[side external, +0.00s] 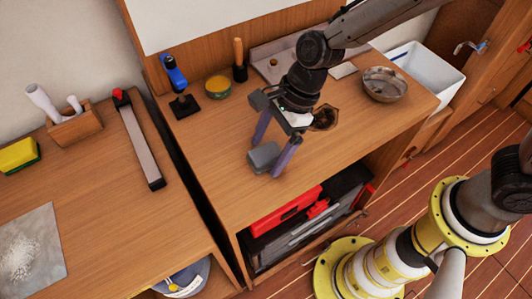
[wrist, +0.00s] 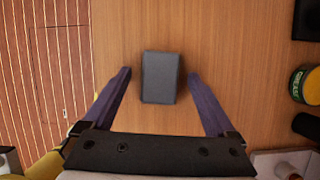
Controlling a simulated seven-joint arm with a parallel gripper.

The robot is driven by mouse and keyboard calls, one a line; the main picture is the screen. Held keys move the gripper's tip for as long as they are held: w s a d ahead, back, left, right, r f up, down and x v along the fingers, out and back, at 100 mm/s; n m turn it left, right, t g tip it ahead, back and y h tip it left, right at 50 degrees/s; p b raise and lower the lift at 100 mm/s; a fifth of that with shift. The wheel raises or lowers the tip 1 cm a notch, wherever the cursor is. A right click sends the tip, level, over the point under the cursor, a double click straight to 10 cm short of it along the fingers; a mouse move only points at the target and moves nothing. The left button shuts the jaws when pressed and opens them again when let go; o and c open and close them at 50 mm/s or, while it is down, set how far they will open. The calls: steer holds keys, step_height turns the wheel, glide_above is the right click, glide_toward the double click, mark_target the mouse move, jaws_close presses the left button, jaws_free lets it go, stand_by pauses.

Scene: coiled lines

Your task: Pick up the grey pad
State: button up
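The grey pad (side external: 263,157) is a small dark grey block near the front edge of the wooden bench top. In the wrist view the grey pad (wrist: 160,78) lies between my two fingers, with a gap of bare wood on each side. My gripper (side external: 270,152) is open around the pad, pointing down, its purple fingers apart. The gripper (wrist: 159,80) also shows open in the wrist view, with neither finger touching the pad there. How high the fingertips are above the bench is hard to tell.
A brown bowl-like piece (side external: 325,118) stands close behind my gripper. A grey bowl (side external: 384,85), a grease tin (side external: 217,87) and a blue-topped tool (side external: 176,80) stand farther back. A red toolbox (side external: 285,211) sits on the shelf below. Bare wood lies left of the pad.

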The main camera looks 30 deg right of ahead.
mark_target(262, 155)
steer(key=c, duration=1.3)
steer(key=shift+r, duration=0.15)
steer(key=shift+r, duration=0.5)
step_height(262, 155, up, 3)
steer(key=shift+s+d+f, duration=0.1)
steer(key=shift+d+f, duration=0.05)
steer(key=shift+f, duration=0.05)
steer(key=s+d+r, duration=0.4)
steer(key=s, duration=0.1)
steer(key=s+d+r, duration=0.5)
steer(key=shift+s+d+r, duration=0.1)
